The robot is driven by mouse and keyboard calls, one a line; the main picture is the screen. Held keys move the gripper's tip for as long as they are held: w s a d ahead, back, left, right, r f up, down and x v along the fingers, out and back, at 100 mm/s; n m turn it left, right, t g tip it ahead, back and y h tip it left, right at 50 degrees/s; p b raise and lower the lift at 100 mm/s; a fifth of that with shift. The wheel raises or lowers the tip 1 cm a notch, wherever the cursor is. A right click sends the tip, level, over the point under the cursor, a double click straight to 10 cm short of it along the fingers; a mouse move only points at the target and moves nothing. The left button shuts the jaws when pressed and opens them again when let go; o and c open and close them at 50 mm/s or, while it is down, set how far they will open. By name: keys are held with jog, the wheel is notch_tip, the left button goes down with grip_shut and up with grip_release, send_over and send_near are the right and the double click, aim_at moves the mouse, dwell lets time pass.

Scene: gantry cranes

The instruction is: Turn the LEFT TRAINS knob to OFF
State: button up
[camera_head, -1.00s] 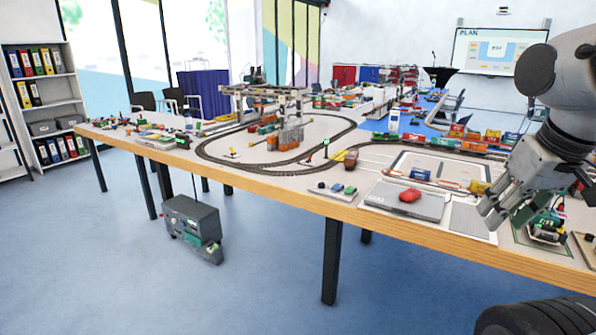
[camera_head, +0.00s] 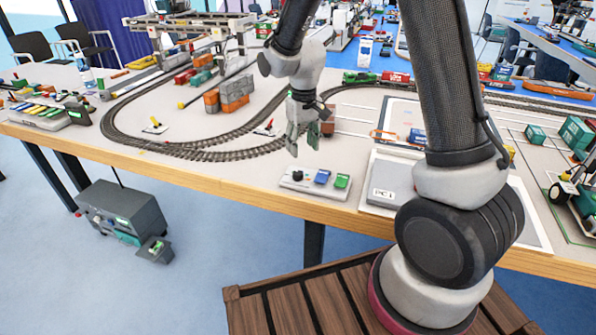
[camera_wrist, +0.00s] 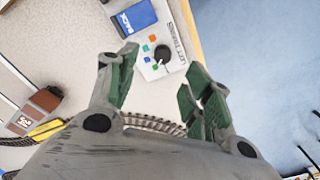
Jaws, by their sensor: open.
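The LEFT TRAINS panel (camera_head: 290,186) is a light grey box near the table's front edge. It carries a black round knob (camera_head: 298,175), a blue switch (camera_head: 322,177) and a green switch (camera_head: 342,181). In the wrist view the knob (camera_wrist: 162,53) sits among small coloured marks beside the lettering LEFT TRAINS, and the blue switch (camera_wrist: 137,16) reads BACK. My gripper (camera_head: 303,148) points down just above and behind the panel, apart from the knob. In the wrist view its open, empty green-padded fingers (camera_wrist: 158,85) lie on either side below the knob.
An oval train track (camera_head: 205,155) lies behind the panel. A brown wagon (camera_head: 328,122) stands close behind my gripper. A laptop-like grey slab (camera_head: 381,196) marked PC 1 lies to the right. The table's front edge (camera_head: 215,187) is close to the panel.

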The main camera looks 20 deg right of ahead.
aim_at(298, 173)
jog(key=f, duration=0.1)
jog(key=w+a+f, duration=0.1)
jog(key=shift+f, duration=0.4)
notch_tip(298, 173, down, 8)
jog(key=shift+r, duration=0.25)
jog(key=c, duration=1)
